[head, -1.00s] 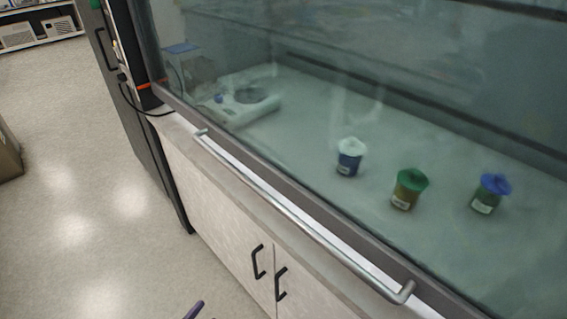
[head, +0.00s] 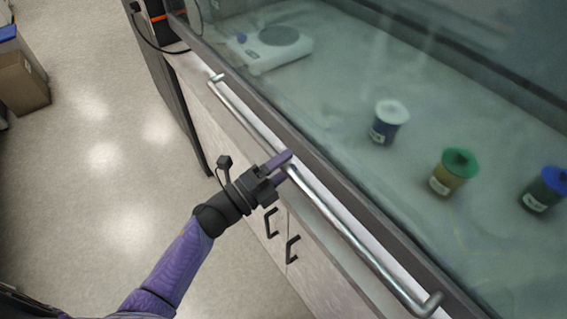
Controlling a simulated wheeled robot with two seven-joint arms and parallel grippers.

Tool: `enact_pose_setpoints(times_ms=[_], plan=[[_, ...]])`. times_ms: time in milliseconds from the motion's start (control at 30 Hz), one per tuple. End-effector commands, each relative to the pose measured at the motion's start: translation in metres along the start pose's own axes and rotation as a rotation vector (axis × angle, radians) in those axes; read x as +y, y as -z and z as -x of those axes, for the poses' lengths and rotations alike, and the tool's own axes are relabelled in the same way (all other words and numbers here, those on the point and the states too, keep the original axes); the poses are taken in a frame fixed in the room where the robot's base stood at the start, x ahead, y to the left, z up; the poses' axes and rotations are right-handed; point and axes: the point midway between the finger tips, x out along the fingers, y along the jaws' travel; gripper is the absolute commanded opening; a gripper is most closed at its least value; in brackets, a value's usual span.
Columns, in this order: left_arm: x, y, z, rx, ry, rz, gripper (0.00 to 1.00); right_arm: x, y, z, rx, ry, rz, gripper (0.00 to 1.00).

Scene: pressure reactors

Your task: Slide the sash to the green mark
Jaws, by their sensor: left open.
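The sash (head: 330,120) is a glass pane with a dark grey bottom frame. A long silver handle bar (head: 335,220) runs along its lower edge, slanting from upper left to lower right. My left gripper (head: 284,166) is open at the middle of the bar, with its purple fingertips at or around it; I cannot tell whether they touch. The green mark is not clearly visible; an orange mark (head: 178,13) shows on the post at upper left. My right gripper is not in view.
Behind the glass stand a white-lidded jar (head: 389,122), a green-lidded jar (head: 454,171), a blue-lidded jar (head: 545,190) and a hotplate (head: 272,45). Cabinet handles (head: 271,222) stick out below the bar. A cardboard box (head: 22,84) sits at far left. The floor between is clear.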

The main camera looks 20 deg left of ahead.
Motion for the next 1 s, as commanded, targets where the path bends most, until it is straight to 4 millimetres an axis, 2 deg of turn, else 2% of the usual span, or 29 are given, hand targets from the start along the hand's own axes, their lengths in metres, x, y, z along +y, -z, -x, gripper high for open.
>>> enact_pose_setpoints(times_ms=[100, 300, 367, 400, 1000], plan=[[0.0001, 0.0, 0.0004, 0.0, 0.0, 0.001, 0.58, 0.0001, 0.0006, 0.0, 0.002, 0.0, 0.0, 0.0], [0.0002, -0.0001, 0.0006, -0.001, 0.0, 0.001, 0.16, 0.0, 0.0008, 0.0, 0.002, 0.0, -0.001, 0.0], [0.0002, -0.0001, 0.0007, -0.001, 0.0, 0.001, 0.03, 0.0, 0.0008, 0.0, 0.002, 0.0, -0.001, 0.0], [0.0003, -0.0001, 0.0007, -0.001, -0.001, 0.002, 0.0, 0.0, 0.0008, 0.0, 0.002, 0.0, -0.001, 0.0], [0.0005, -0.0002, 0.0009, -0.002, -0.001, 0.002, 0.0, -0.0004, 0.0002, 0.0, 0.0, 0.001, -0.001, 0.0]])
